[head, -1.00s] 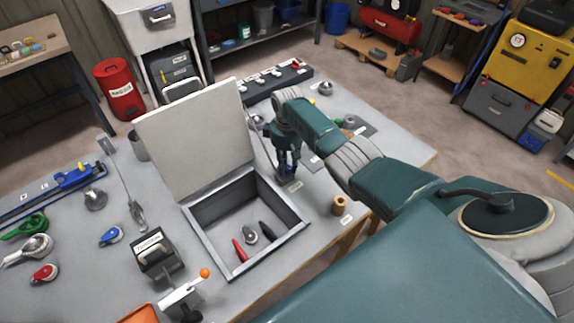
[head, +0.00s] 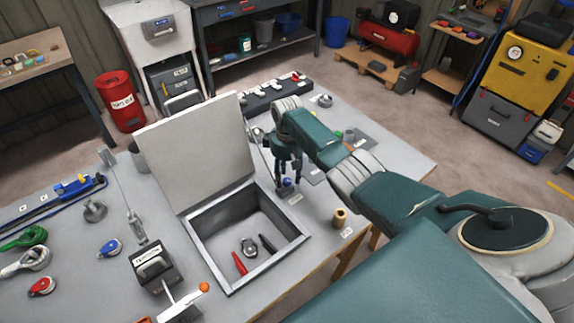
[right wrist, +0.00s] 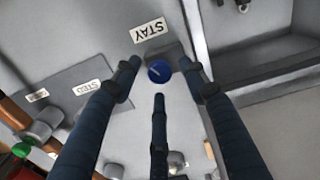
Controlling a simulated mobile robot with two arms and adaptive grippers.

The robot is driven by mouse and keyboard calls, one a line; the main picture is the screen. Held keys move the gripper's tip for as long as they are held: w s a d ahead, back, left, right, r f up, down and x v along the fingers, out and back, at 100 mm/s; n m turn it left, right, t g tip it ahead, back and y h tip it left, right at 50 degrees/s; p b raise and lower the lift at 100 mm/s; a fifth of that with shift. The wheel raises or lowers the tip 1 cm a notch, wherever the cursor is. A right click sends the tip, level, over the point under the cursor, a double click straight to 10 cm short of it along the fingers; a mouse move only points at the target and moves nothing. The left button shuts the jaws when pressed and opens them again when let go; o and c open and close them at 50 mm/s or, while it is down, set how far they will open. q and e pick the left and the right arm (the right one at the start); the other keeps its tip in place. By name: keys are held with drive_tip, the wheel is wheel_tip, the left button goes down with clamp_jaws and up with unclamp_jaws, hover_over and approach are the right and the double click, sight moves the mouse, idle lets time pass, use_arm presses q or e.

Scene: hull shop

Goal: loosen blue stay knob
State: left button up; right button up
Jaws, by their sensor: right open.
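The blue stay knob (right wrist: 159,72) is small and round, with a pale line on its top. It sits by the STAY label (right wrist: 148,30) in the right wrist view. In the head view the knob (head: 287,182) shows low among the fingers, beside the open-lidded box (head: 291,242). My right gripper (right wrist: 159,76) is open, its three dark fingers spread around the knob with visible gaps. In the head view the right gripper (head: 286,175) points down over the knob. How far its tips are above the panel is hard to tell. My left gripper is out of view.
The box's raised pale lid (head: 195,150) stands close left of my right gripper. A tan spool (head: 340,217) stands near the table's front edge. A green knob (right wrist: 38,131) shows at the left in the wrist view. A black block (head: 155,265) stands front left.

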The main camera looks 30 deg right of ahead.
sight(287, 180)
wheel_tip(287, 180, up, 11)
idle(0.3)
drive_tip(key=shift+s, duration=0.1)
idle(0.4)
